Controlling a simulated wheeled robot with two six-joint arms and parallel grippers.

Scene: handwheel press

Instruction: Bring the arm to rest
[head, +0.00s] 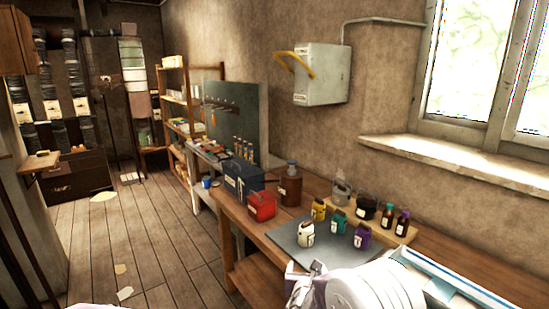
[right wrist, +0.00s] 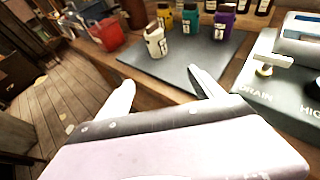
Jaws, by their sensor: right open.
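My right arm shows at the bottom of the head view, in front of the bench. Its gripper (head: 297,270) is partly cut off by the lower edge there. In the right wrist view the gripper (right wrist: 162,80) has its two fingers spread apart with nothing between them. The fingers point toward the near edge of a dark grey mat (right wrist: 180,62), apart from the white bottle (right wrist: 155,42) on it. The mat (head: 287,236) also shows in the head view. My left gripper cannot be made out.
A panel marked DRAIN (right wrist: 262,98) lies right of my right gripper. Floor (head: 150,240) is open on the left.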

